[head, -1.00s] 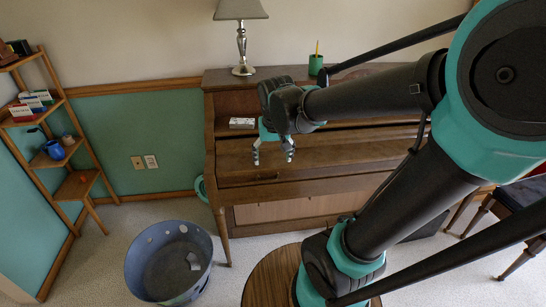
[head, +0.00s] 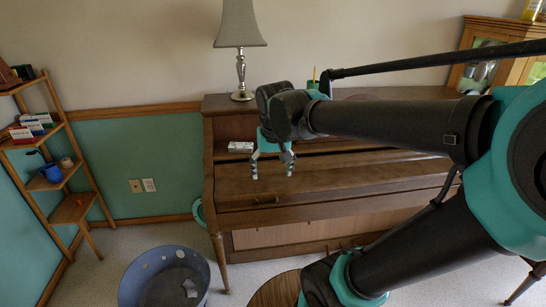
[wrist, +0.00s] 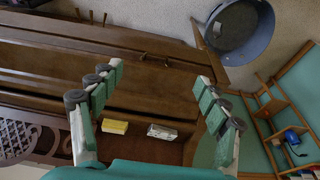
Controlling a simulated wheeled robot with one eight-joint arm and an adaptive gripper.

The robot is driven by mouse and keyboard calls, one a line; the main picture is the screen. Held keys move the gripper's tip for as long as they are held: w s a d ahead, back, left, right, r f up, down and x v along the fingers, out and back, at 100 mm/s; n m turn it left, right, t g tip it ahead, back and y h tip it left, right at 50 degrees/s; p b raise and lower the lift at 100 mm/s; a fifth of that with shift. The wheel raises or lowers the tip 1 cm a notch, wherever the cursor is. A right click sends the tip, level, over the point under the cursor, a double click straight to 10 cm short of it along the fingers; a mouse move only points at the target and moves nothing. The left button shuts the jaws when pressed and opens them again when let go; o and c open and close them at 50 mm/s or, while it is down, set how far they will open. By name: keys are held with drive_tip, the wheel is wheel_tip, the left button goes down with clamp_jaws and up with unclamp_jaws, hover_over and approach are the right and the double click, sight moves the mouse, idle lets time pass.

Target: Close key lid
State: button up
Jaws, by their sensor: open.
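The upright piano (head: 222,104) stands against the wall, and its key lid (head: 330,180) is a brown sloping panel across the front. No keys show, and the lid looks flat and down over the key bed. My gripper (head: 272,176) is open and empty, fingers pointing down, in front of or over the left part of the lid. Whether the fingertips touch it I cannot tell. In the wrist view, my gripper (wrist: 152,92) has its two fingers spread wide, with brown piano wood between them.
A white box (head: 240,147) lies on the piano's ledge, and a yellow box (wrist: 114,127) shows beside it in the wrist view. A lamp (head: 240,60) and a green cup stand on top. A blue bin (head: 150,262) is on the floor at left, near a wooden shelf (head: 75,208).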

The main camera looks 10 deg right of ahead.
drive_tip(key=v, duration=0.6)
drive_tip(key=shift+s+r, duration=0.15)
drive_tip(key=shift+r, duration=0.2)
drive_tip(key=shift+f, duration=0.1)
drive_tip(key=s+d+f, duration=0.1)
drive_tip(key=d+f, duration=0.2)
drive_tip(key=f, duration=0.4)
drive_tip(key=s+d+f+t, duration=0.1)
drive_tip(key=s+d+f, duration=0.1)
drive_tip(key=f, duration=0.5)
drive_tip(key=s+d+f, duration=0.2)
drive_tip(key=d+f, duration=0.1)
drive_tip(key=f, duration=0.5)
drive_tip(key=shift+d, duration=0.4)
